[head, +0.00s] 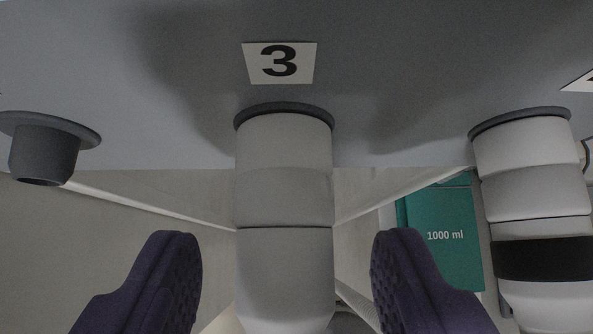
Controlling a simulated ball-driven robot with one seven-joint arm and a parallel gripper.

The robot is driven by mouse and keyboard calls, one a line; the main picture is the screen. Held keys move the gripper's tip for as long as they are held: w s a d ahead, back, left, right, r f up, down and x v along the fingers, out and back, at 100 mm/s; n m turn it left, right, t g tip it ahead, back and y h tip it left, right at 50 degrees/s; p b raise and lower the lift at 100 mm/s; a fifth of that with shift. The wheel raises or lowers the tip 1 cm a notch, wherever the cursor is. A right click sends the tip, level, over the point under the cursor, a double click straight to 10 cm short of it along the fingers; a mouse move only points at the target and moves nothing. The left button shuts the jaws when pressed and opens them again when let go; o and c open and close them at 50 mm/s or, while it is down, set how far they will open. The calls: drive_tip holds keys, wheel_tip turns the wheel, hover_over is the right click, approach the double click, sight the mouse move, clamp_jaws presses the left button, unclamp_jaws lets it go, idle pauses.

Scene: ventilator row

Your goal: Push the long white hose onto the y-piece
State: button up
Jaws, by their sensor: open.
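A white cylindrical piece in stepped sections (284,265) hangs from a dark round collar (284,108) under the label "3". It may be a hose end or a connector; I cannot tell which. My gripper (287,245) is open, with one purple padded finger on each side of the lower section. A gap shows between each finger and the piece. Its lower end runs out of the picture at the bottom. I cannot make out the y-piece or the full long white hose in this view.
A grey panel (160,60) with a label "3" (279,63) spans the top. A bare dark grey port (44,152) sticks out at left. Another white cylinder (532,200) with a black band hangs at right. A teal box marked "1000 ml" (440,260) is beside it.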

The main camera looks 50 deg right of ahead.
drive_tip(key=shift+w+d+f, duration=0.3)
drive_tip(key=shift+f, duration=0.2)
clamp_jaws()
